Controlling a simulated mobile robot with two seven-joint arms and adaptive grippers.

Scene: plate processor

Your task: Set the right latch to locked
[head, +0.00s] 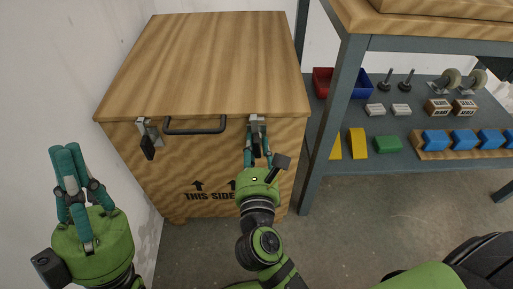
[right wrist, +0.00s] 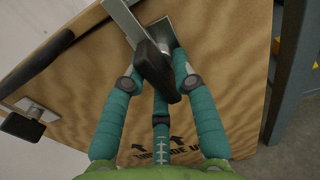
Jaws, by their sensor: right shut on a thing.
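The right latch (head: 257,120) is a metal bracket on the front top edge of a wooden crate (head: 205,68). In the right wrist view its black handle (right wrist: 156,70) lies between the teal fingers, below a metal plate. My right gripper (head: 258,150) is in front of the latch and shut on its handle. The fingers partly hide the handle in the head view, so its exact lock position is hard to tell. My left gripper (head: 70,165) is open and empty, left of the crate and away from it.
The left latch (head: 149,140) has its black handle hanging down. A black bar handle (head: 195,129) sits between the latches. A grey shelf unit (head: 330,115) with bins and parts stands close on the right. The wall is on the left.

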